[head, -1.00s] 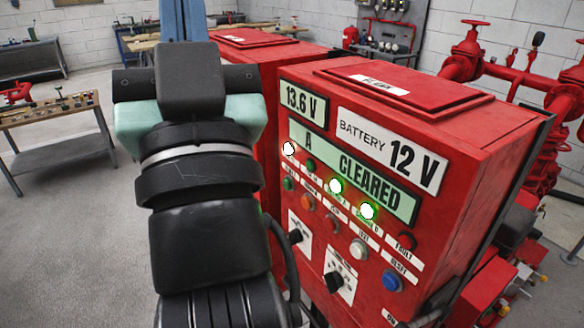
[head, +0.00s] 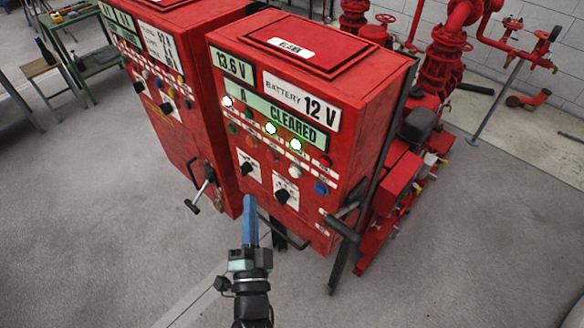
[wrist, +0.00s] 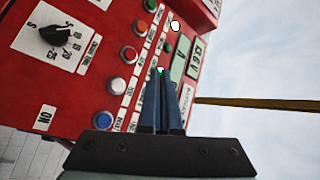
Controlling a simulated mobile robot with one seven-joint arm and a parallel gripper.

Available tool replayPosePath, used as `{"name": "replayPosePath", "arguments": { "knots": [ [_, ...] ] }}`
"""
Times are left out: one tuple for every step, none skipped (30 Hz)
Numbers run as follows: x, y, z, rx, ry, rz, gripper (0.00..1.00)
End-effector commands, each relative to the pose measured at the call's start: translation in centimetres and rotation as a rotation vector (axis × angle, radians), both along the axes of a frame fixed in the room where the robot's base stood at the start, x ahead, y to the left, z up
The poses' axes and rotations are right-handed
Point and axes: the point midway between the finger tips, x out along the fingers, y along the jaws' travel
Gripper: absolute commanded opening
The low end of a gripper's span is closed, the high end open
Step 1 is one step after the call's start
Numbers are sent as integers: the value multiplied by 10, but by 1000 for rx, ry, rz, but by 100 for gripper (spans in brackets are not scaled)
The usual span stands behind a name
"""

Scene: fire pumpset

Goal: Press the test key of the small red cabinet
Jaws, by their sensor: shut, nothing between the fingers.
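The right-hand red cabinet (head: 300,60) has a sloped front with a green display reading "A CLEARED" and rows of round buttons. A pale grey-white button (head: 295,171), labelled TEST in the earlier view, sits in the lower row beside a blue button (head: 321,188). In the wrist view the pale button (wrist: 117,86) lies between a red button (wrist: 129,54) and the blue one (wrist: 103,120). In the wrist view my gripper's fingertips (wrist: 162,74) appear over the panel beside the buttons; contact cannot be told.
Black rotary knobs (head: 283,196) sit below the buttons. A black-handled lever (head: 341,226) juts out at the cabinet's lower right. A second red cabinet (head: 180,110) stands left, with its own handle (head: 200,196). Red pipework (head: 440,75) stands behind right. The front floor is open.

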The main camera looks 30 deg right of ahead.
Motion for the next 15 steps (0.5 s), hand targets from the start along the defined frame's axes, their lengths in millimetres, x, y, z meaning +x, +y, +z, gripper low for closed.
{"name": "replayPosePath", "arguments": {
  "knots": [
    [-4,-2,-4,6,6,-9,0],
    [-6,-3,-6,10,8,-13,0],
    [-8,-4,-9,13,10,-16,0],
    [-9,-5,-10,15,12,-19,0],
    [-9,-5,-10,15,12,-20,0],
    [-10,-5,-11,15,11,-21,0],
    [-9,-5,-11,15,11,-21,0],
    [-9,-5,-11,15,11,-21,0],
    [-9,-5,-11,15,11,-20,0],
    [-9,-5,-11,15,11,-20,0],
    [-9,-5,-10,15,11,-20,0],
    [-9,-5,-10,15,11,-20,0],
    [-9,-5,-10,15,11,-20,0],
    [-9,-5,-10,14,10,-20,0],
    [-8,-6,-10,14,10,-20,0]
  ]
}}
